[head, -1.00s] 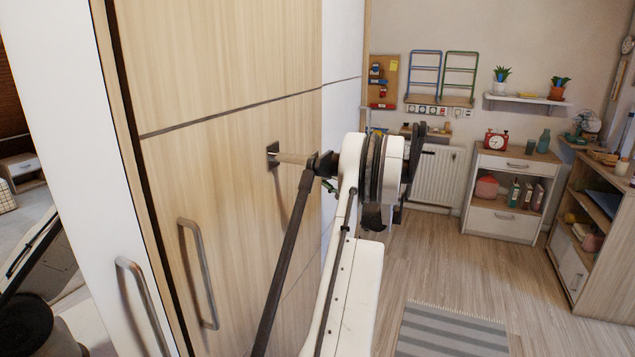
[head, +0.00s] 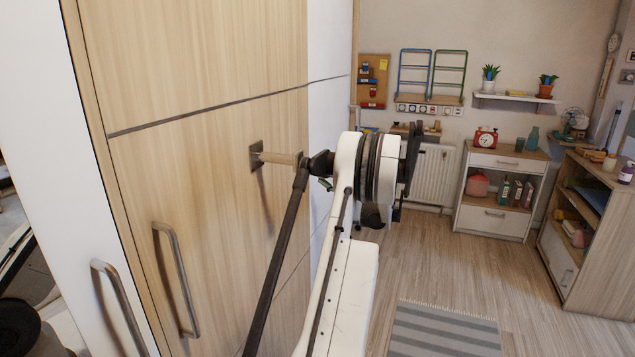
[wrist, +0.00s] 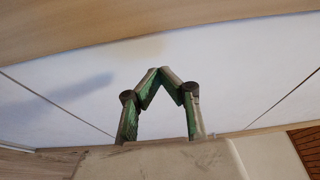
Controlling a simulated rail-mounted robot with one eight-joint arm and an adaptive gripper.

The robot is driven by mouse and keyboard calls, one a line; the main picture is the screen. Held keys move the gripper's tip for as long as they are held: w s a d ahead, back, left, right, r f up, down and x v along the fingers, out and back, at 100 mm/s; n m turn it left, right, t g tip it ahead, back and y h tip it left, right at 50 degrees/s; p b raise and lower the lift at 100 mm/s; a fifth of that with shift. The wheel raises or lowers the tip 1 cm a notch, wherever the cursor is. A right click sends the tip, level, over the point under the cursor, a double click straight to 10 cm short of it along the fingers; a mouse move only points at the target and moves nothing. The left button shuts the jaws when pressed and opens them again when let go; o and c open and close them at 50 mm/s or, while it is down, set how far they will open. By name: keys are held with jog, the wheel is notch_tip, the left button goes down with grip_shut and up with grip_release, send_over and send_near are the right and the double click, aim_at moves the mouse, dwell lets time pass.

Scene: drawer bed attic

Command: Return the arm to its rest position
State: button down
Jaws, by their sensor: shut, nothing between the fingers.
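In the wrist view my gripper (wrist: 170,75) is shut, its two green-padded fingers bent inward with their tips together and nothing between them. A white panel (wrist: 150,60) with dark seams fills the background behind the fingers. In the head view my white arm with dark joints rises from the bottom middle, beside the tall wooden wardrobe (head: 200,50). The gripper cannot be made out clearly there. A wooden peg (head: 277,158) on a dark square plate sticks out from the wardrobe front, close to the arm's dark joint. I cannot tell whether they touch.
Metal bar handles (head: 178,280) (head: 120,308) stand out from the wardrobe front at lower left. A striped rug (head: 445,330) lies on open wooden floor to the right. A radiator (head: 432,175), small cabinet (head: 495,190) and bookshelf (head: 600,235) stand farther back.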

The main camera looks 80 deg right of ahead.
jog(key=v, duration=0.7)
jog(key=shift+w, duration=0.1)
jog(key=w+d, duration=0.1)
jog(key=w, duration=0.8)
jog(key=shift+w+d+p, duration=0.2)
jog(key=shift+p, duration=0.1)
jog(key=shift+r, duration=0.1)
dwell(0.3)
